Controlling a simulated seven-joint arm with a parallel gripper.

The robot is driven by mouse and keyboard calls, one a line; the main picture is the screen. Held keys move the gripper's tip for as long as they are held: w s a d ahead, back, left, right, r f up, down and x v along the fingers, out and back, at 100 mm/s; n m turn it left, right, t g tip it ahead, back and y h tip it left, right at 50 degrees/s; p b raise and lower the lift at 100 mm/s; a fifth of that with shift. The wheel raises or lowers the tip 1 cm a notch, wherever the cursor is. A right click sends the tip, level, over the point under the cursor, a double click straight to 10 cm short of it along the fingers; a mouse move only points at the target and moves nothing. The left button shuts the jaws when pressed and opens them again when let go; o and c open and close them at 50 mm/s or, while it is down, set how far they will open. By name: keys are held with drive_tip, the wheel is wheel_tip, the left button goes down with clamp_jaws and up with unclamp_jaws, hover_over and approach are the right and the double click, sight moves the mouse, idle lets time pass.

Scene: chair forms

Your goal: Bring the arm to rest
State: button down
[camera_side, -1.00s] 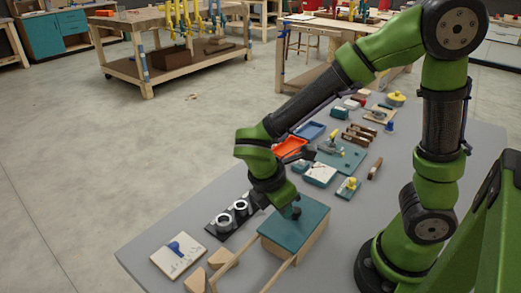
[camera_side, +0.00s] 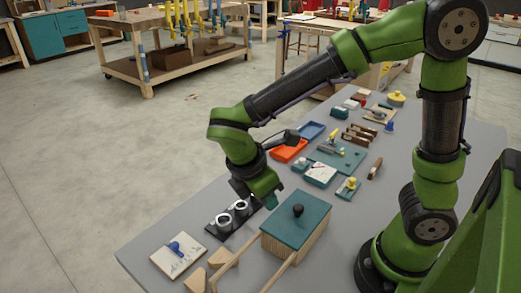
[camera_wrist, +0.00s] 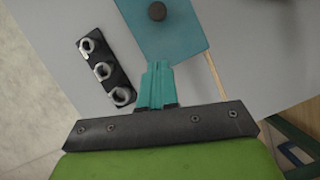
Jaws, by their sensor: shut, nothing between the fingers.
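My gripper (camera_side: 270,203) is above the table, up and to the left of a wooden box with a teal lid (camera_side: 297,222) and a dark round knob (camera_side: 298,210). In the wrist view my gripper's teal fingers (camera_wrist: 157,75) are shut together with nothing between them. The teal lid (camera_wrist: 165,32) and its dark knob (camera_wrist: 157,11) lie beyond the fingertips there. My gripper is apart from the knob. My arm is bent over the table.
A black holder with several metal rings (camera_side: 232,218) is just left of my gripper. A white board with a blue piece (camera_side: 178,254) is at the front left. Orange (camera_side: 289,150) and blue trays (camera_side: 312,131) and other parts stand behind. Wooden strips lie by the box.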

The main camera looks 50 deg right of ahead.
drive_tip(key=s+v, duration=0.1)
drive_tip(key=v, duration=0.4)
drive_tip(key=s+d+r+m+t+y, duration=0.1)
drive_tip(key=d+r+m+t+y, duration=0.1)
drive_tip(key=m, duration=0.7)
drive_tip(key=s+d+r+m+t+y, duration=0.2)
drive_tip(key=d+m+t, duration=0.4)
drive_tip(key=m, duration=0.3)
drive_tip(key=shift+d+r+t+y, duration=0.3)
drive_tip(key=shift+d+r+y, duration=0.15)
drive_tip(key=shift+r+y, duration=0.5)
drive_tip(key=shift+f, duration=0.2)
